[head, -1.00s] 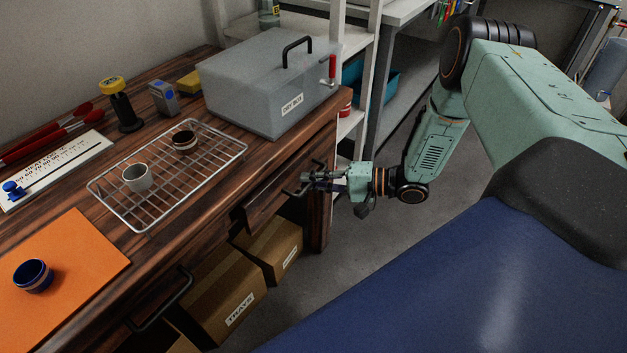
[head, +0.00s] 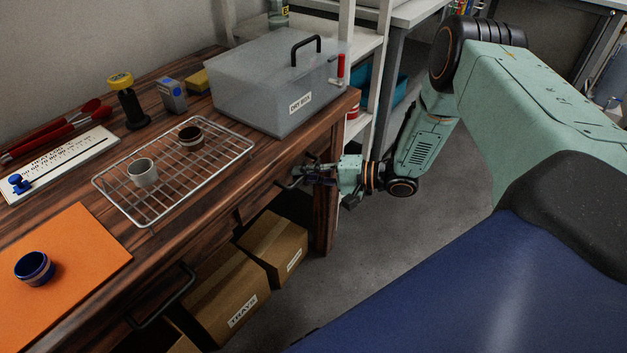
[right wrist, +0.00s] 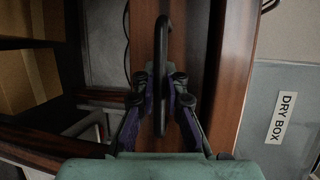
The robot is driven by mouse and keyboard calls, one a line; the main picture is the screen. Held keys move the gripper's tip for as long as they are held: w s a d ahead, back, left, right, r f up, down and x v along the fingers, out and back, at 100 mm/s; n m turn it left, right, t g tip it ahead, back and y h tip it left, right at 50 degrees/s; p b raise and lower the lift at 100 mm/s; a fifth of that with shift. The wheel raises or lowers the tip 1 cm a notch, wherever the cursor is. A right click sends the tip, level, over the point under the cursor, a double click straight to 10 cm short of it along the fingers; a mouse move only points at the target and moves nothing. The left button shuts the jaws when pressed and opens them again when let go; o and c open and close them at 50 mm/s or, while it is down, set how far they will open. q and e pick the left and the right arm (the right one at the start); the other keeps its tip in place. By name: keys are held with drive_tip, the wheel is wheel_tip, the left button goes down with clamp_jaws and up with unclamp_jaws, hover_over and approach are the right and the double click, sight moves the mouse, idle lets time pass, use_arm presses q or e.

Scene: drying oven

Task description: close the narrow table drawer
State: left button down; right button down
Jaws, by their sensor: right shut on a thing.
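The narrow drawer (head: 257,203) is under the right end of the dark wooden table, with a wooden front and a black bar handle. In the head view its front lies close to the table's front edge; I cannot tell whether it is fully flush. My right gripper (head: 305,174) is at the handle, partly hiding it. In the right wrist view the handle (right wrist: 163,60) runs between the two fingers of my right gripper (right wrist: 160,92), which is shut on it. My left gripper is not in view.
A grey dry box (head: 280,90) stands on the table above the drawer. A wire rack (head: 218,171) holds two small cups. Cardboard boxes (head: 273,243) sit below the table. Another black handle (head: 165,298) is at the left. Open floor lies right of the table.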

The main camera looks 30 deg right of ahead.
drive_tip(key=c, duration=1.6)
unclamp_jaws()
drive_tip(key=shift+w+d, duration=0.1)
drive_tip(key=shift+w, duration=0.1)
drive_tip(key=shift+o, duration=1)
drive_tip(key=shift+s+r, duration=0.1)
drive_tip(key=shift+s+d, duration=0.15)
drive_tip(key=shift+d, duration=0.05)
drive_tip(key=v, duration=1.1)
drive_tip(key=shift+s, duration=0.25)
